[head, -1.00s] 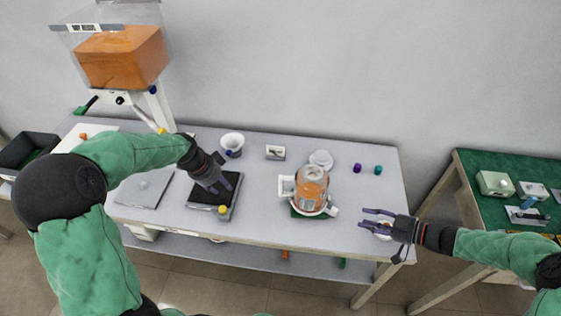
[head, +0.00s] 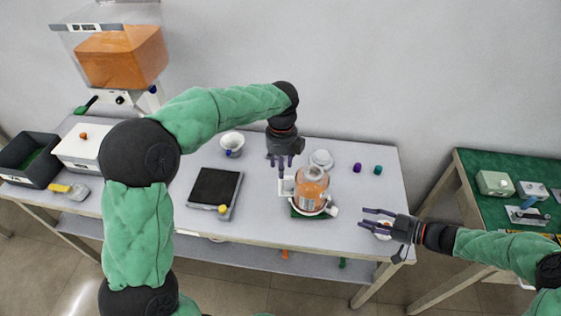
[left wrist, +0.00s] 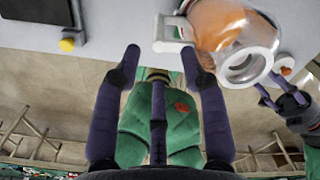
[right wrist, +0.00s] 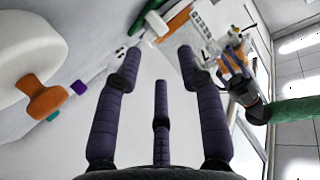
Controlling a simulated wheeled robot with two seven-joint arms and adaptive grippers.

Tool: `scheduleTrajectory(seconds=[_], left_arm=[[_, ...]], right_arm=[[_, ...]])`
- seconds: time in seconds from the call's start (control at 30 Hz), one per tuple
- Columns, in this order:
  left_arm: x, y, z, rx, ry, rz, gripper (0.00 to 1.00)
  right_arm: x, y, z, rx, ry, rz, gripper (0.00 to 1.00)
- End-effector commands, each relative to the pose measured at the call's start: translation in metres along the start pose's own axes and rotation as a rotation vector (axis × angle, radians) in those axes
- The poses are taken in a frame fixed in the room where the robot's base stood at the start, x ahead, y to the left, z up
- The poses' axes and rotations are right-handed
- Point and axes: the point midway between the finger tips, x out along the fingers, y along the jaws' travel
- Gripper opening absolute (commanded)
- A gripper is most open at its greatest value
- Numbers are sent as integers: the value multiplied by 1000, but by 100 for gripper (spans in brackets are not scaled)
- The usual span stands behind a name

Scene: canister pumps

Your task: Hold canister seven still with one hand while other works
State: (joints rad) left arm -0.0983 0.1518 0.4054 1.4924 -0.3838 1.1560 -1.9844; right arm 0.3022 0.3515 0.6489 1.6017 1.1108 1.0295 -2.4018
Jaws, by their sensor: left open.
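No number is readable. It also shows in the left wrist view (left wrist: 222,25). My left gripper (head: 285,172) is open and empty, above and just left of the canister, near the bracket; it looks apart from both.
A green-topped table (head: 500,165) stands far right.

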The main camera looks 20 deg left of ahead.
Motion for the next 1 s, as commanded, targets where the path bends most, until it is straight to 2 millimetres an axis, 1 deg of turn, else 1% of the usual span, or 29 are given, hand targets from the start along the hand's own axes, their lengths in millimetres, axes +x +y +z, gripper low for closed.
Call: scheduleTrajectory(seconds=[0.03, 0.3, 0.5, 0.7, 1.0], left_arm=[[8, 1, 0, -1, 3, 4, 43], [52, 2, 0, -3, 3, 4, 43], [81, 1, 0, -3, 4, 3, 43], [96, 1, 0, -4, 1, 0, 43], [100, 1, 0, -5, 2, 0, 43]], right_arm=[[0, 0, 0, 0, 0, 0, 39], [0, 0, 0, 0, 0, 0, 39], [0, 0, 0, 0, 0, 0, 39], [0, 0, 0, 0, 0, 0, 39], [0, 0, 0, 0, 0, 0, 39]])
